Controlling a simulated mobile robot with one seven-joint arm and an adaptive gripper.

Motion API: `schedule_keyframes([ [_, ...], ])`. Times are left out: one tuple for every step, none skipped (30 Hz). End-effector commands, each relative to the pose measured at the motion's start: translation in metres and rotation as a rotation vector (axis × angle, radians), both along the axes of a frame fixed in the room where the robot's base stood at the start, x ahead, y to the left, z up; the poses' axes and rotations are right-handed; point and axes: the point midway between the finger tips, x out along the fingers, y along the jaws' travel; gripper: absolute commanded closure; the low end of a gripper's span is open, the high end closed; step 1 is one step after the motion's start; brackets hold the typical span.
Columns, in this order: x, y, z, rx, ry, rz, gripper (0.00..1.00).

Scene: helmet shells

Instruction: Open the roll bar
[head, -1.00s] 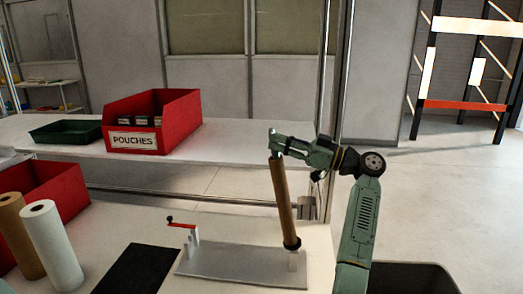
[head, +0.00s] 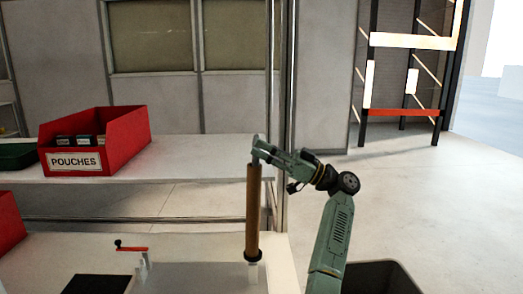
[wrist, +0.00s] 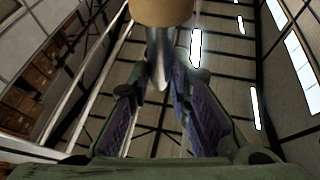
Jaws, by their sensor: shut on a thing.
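The roll bar (head: 253,210) stands nearly upright, carrying a brown roll, with a black collar at its lower end. It rises from a short post at the right end of a pale base plate (head: 190,282) on the white table. My gripper (head: 258,148) is at the bar's top end, shut on it. In the wrist view my gripper (wrist: 158,92) has a finger on each side of the bar's metal end (wrist: 159,58), below the brown roll (wrist: 160,10). A white stand with a red crank handle (head: 132,249) is at the plate's left.
A red bin marked POUCHES (head: 98,142) stands on the white shelf (head: 205,160) behind. A black mat (head: 96,285) lies left of the plate. A dark bin (head: 380,278) is at the lower right. A metal post (head: 283,110) rises behind the bar.

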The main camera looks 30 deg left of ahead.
Motion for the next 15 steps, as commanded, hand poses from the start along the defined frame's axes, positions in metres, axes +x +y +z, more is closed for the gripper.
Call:
schedule_keyframes([
  [-0.0002, 0.0, -0.0011, -0.002, 0.0, 0.001, 1.0],
  [-0.0002, 0.0, -0.0011, -0.002, 0.0, 0.001, 1.0],
  [-0.0002, 0.0001, -0.001, -0.002, 0.0, 0.001, 1.0],
  [-0.0004, 0.0001, -0.0011, -0.002, 0.0, 0.001, 1.0],
  [-0.0004, 0.0001, -0.0011, -0.002, 0.0, 0.001, 1.0],
  [-0.0004, 0.0002, -0.0012, -0.002, 0.0, 0.001, 1.0],
  [-0.0004, 0.0002, -0.0012, -0.003, -0.001, 0.001, 1.0],
  [-0.0004, 0.0002, -0.0012, -0.003, -0.001, 0.002, 0.8],
  [-0.0004, 0.0003, -0.0011, -0.003, -0.001, 0.002, 0.77],
  [-0.0004, 0.0003, -0.0011, -0.003, -0.001, 0.002, 0.75],
  [-0.0004, 0.0003, -0.001, -0.002, 0.0, 0.001, 0.73],
  [-0.0004, 0.0003, -0.0009, -0.002, 0.0, 0.001, 0.71],
  [-0.0005, 0.0004, -0.0009, -0.002, 0.0, 0.001, 0.69],
  [-0.0004, 0.0003, -0.0008, -0.002, 0.0, 0.001, 0.67],
  [-0.0003, 0.0003, -0.0007, -0.002, 0.0, 0.001, 0.64],
])
